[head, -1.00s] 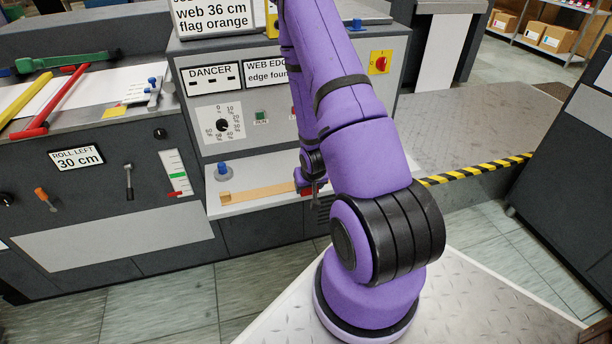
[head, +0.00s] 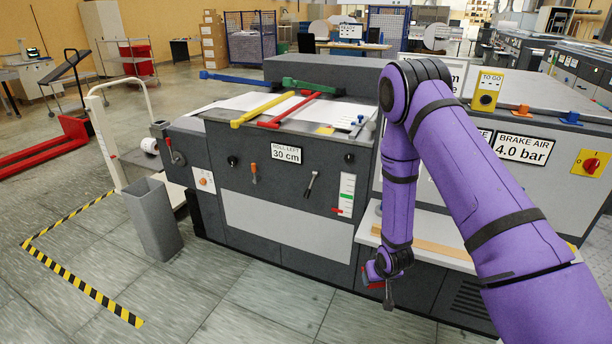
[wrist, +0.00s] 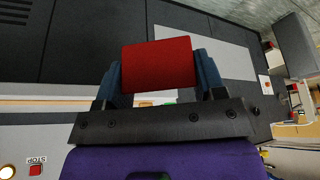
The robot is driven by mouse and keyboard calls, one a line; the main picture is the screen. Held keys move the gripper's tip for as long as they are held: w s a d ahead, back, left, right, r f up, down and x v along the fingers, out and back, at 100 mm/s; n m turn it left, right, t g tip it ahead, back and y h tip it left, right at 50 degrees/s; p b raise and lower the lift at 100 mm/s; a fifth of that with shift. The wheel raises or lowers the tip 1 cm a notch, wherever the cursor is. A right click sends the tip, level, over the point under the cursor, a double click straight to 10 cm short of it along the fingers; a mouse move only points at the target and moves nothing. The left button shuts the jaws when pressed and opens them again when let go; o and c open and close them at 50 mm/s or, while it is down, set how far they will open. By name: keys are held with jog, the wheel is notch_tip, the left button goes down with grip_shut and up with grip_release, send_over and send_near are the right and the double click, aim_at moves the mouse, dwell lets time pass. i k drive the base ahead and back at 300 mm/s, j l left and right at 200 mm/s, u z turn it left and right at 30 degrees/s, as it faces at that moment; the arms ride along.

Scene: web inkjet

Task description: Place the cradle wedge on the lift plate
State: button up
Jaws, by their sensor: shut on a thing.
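A red block, which I take to be the cradle wedge (wrist: 158,62), is clamped between the two blue-grey fingers of my gripper (wrist: 158,80) in the wrist view. In the head view my gripper (head: 378,284) hangs in front of the machine's shelf, with a bit of red (head: 372,285) at its tip. A white-framed lift (head: 108,135) stands at the left, well away from my gripper. A grey surface beside its frame may be the lift plate (head: 137,160); a white roll (head: 150,146) is near it.
A grey bin (head: 152,220) stands on the floor between the lift and the machine (head: 290,215). Yellow-black floor tape (head: 80,285) marks the area by the lift. Red forks (head: 45,148) lie at far left. The floor before the machine is clear.

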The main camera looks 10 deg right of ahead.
aim_at(145, 158)
jog(key=i+j+u, duration=0.45)
jog(key=j, duration=0.3)
jog(key=i+j+u, duration=0.95)
jog(key=i, duration=0.25)
jog(key=i+j+u, duration=0.25)
jog(key=i+u, duration=0.25)
jog(key=i, duration=0.15)
jog(key=i+z, duration=0.1)
jog(key=i, duration=0.65)
jog(key=i+j+z, duration=0.15)
jog(key=i, duration=0.6)
jog(key=i+z, duration=0.2)
jog(key=i, duration=1.4)
jog(key=i+l+z, duration=0.1)
jog(key=i+z, duration=0.3)
jog(key=i+j+z, duration=0.1)
jog(key=i+z, duration=0.35)
jog(key=i, duration=0.15)
jog(key=i+j+z, duration=0.2)
jog(key=i+z, duration=0.2)
jog(key=i, duration=0.15)
